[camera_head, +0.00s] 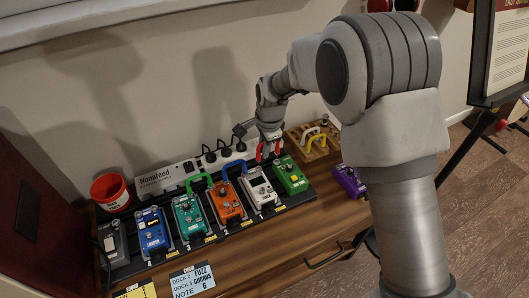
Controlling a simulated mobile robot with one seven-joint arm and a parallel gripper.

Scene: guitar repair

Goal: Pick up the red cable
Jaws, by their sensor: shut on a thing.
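The red cable (259,154) is a short curved piece at the top ends of the white pedal (259,190) and the green pedal (290,176). My gripper (269,150) reaches down from above and is shut on the red cable. The fingertips are small in the picture and partly merge with the cable. I cannot tell whether the cable's ends still touch the pedals.
A blue cable (232,167) and a green cable (199,182) join other pedals on the black board (224,235). A power strip (166,177), a red bucket (110,190) and a wooden holder (318,153) with white and yellow cables stand nearby. A purple pedal (350,181) lies at right.

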